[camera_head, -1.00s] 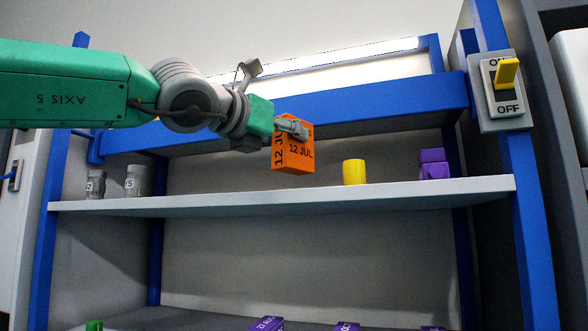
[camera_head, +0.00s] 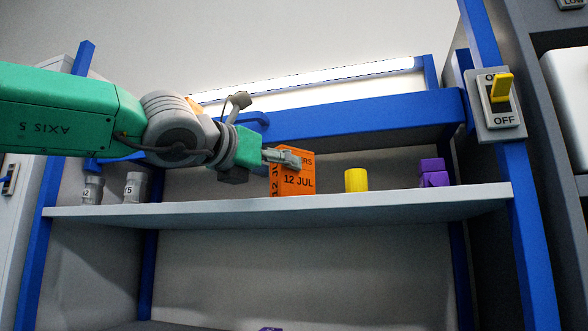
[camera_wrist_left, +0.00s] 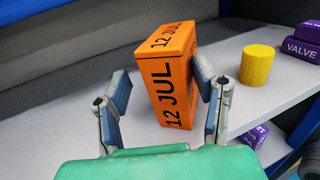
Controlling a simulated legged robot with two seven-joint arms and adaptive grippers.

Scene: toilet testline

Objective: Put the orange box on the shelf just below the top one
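The orange box (camera_head: 300,182), marked "12 JUL", stands upright on the white shelf (camera_head: 200,213), near its front middle; its base looks level with the shelf surface. My left gripper (camera_head: 288,159) reaches in from the left at the upper part of the box. In the left wrist view the orange box (camera_wrist_left: 168,85) stands between the two fingers of the left gripper (camera_wrist_left: 162,78). A gap shows between the left finger and the box; the right finger is close to its side, and contact there is unclear. The fingers look open. My right gripper is not in view.
A yellow cylinder (camera_head: 356,180) and stacked purple blocks (camera_head: 433,173) stand right of the box. Grey cylinders (camera_head: 134,187) stand at the shelf's left. A blue beam (camera_head: 360,120) crosses above, and a yellow switch (camera_head: 502,88) is on the right post. The shelf between the grey cylinders and box is clear.

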